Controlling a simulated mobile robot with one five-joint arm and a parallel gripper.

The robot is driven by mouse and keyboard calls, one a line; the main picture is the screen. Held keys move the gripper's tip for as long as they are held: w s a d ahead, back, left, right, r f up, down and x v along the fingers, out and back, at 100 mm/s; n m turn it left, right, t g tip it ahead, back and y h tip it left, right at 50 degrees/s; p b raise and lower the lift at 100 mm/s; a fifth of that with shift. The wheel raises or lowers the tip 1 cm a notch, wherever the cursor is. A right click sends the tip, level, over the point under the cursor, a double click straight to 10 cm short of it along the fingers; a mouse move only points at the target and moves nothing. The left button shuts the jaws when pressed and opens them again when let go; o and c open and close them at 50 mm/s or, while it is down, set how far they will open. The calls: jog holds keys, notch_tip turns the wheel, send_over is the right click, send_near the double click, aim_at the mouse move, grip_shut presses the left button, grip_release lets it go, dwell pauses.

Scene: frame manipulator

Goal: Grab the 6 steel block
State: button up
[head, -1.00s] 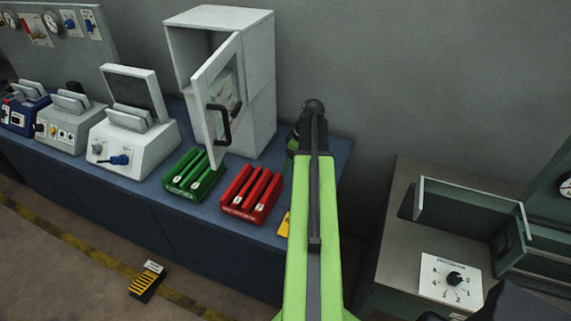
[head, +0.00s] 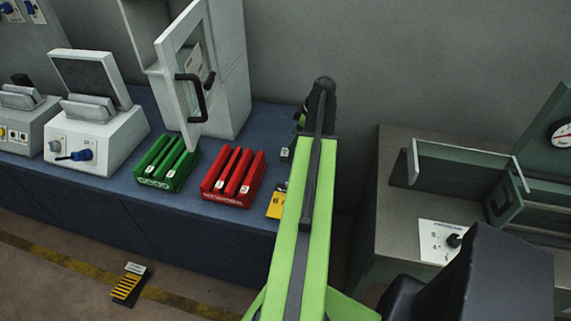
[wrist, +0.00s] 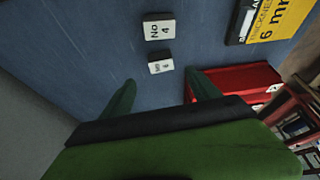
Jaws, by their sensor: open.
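In the wrist view, two small pale blocks lie on the blue bench top. The farther block (wrist: 158,27) reads "No 4". The nearer block (wrist: 160,66) has a label too small to read surely. My gripper (wrist: 163,88) is open and empty, its two dark green fingers spread just short of the nearer block, which lies ahead of the gap. A yellow label (wrist: 268,22) reading "6 mm" lies at upper right. In the head view, a small block (head: 286,155) shows left of my arm, whose gripper end is mostly hidden behind the arm.
A red rack (head: 231,178) with pale blocks stands left of my arm, and a green rack (head: 165,163) is beyond it. A white cabinet (head: 228,85) with its door ajar stands behind. A grey machine table (head: 392,180) is at right.

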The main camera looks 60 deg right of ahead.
aim_at(287, 152)
jog(key=b+x, duration=0.1)
jog(key=x, duration=0.2)
jog(key=shift+f+b, duration=0.2)
jog(key=shift+b, duration=0.1)
jog(key=shift+r, duration=0.1)
jog(key=b+x, duration=0.5)
jog(key=shift+s+f, duration=0.25)
jog(key=shift+s, duration=0.15)
jog(key=shift+w, duration=0.1)
jog(key=shift+r, duration=0.1)
grip_shut()
